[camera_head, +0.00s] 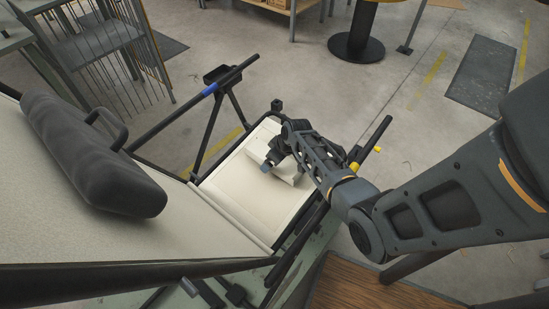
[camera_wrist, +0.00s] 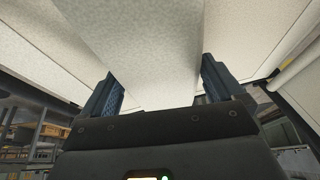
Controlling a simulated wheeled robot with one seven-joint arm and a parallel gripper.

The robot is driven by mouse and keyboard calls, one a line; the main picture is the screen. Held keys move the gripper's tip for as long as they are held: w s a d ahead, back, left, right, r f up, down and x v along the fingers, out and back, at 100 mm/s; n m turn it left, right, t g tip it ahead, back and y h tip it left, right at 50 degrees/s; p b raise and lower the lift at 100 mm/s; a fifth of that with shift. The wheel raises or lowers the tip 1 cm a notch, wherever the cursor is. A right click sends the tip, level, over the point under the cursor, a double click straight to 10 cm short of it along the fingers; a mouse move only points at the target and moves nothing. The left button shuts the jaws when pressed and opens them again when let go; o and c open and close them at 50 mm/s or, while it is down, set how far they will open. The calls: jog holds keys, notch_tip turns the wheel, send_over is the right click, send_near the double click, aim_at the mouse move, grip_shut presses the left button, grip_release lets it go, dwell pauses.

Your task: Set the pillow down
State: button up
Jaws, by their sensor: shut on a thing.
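The pillow is a dark grey padded cushion (camera_head: 90,155) with a black loop handle (camera_head: 112,128). It lies on the lounger's cream backrest (camera_head: 190,222) at the left of the head view, well apart from my gripper. My gripper (camera_head: 268,165) is over the lounger's cream end section (camera_head: 247,200), shut on a small cream piece (camera_head: 290,172) there. In the wrist view the two blue fingers of my gripper (camera_wrist: 162,82) stand on either side of a pale speckled piece (camera_wrist: 150,50). Where that piece joins the end section cannot be told.
The lounger's black tube frame (camera_head: 150,122) has side rails with blue and yellow marks. A metal rack (camera_head: 95,50) stands at the back left. A round black pedestal base (camera_head: 356,47) stands behind. A wooden surface (camera_head: 370,290) lies at the front. The concrete floor behind the lounger is mostly clear.

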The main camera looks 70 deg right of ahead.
jog(key=shift+f+b, duration=0.3)
jog(key=shift+f, duration=0.05)
jog(key=o, duration=0.8)
jog(key=shift+r, duration=0.1)
jog(key=shift+p+v, duration=0.3)
jog(key=shift+v, duration=3.55)
